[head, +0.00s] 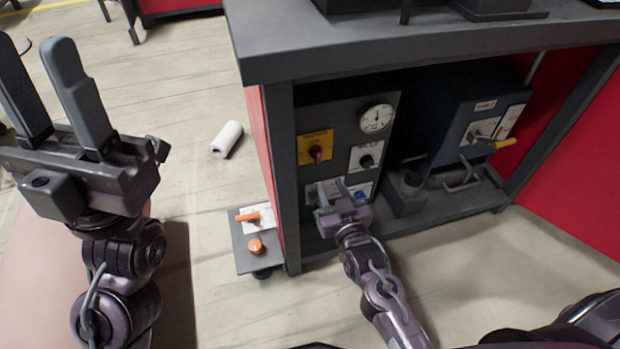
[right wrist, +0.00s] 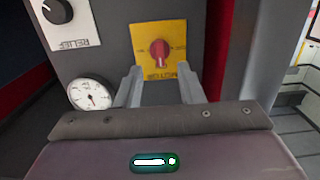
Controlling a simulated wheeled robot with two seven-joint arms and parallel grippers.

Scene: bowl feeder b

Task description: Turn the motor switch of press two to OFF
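The motor switch is a red knob (head: 317,153) on a yellow plate (head: 305,142) on the dark panel under the bench. In the right wrist view the red knob (right wrist: 160,52) on its yellow plate (right wrist: 176,34) appears upside down, ahead of and between the fingers, with a pale mark on it. My right gripper (head: 332,187) is open and empty, a little below the knob in the head view; it also shows in the right wrist view (right wrist: 160,82). No contact with the knob is visible. My left gripper (head: 36,62) is open and empty, far left. Which press this is cannot be read.
A black relief knob (head: 367,161) and a round gauge (head: 376,118) sit right of the switch. The bench top (head: 400,38) overhangs the panel. A low plate (head: 246,252) with orange knobs stands left.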

